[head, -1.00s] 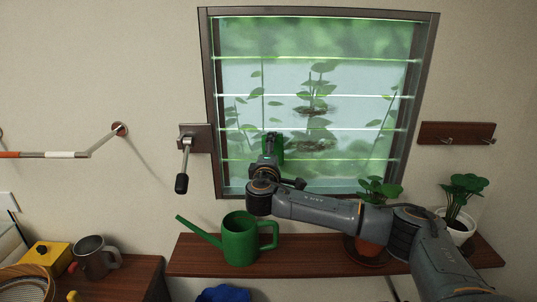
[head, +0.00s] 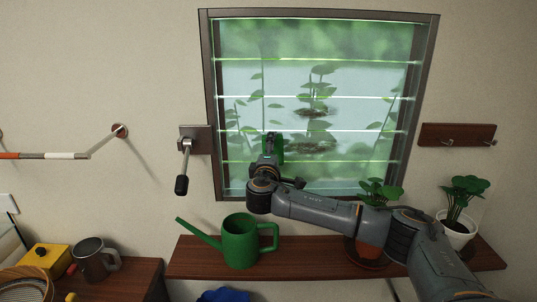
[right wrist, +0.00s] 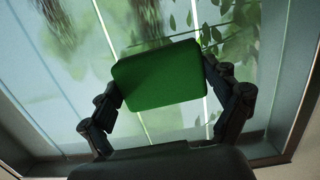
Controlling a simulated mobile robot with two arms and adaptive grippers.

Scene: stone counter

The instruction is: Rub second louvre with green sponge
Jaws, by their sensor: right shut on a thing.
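The louvre window (head: 207,80) has several horizontal glass slats split by bright edges. The second slat from the bottom (head: 350,146) is partly covered by my gripper and the sponge. My right gripper (head: 270,150) is shut on the green sponge (head: 280,144) in front of that slat, left of the window's middle. In the right wrist view the sponge (right wrist: 160,82) sits between the two fingers, with the glass behind it. I cannot tell whether the sponge touches the glass. My left gripper is not in view.
A lever handle (head: 183,165) is on the wall left of the window. A green watering can (head: 240,243) and two potted plants (head: 370,255) (head: 457,235) stand on the wooden shelf (head: 310,262) below. A hook rack (head: 455,134) is at right.

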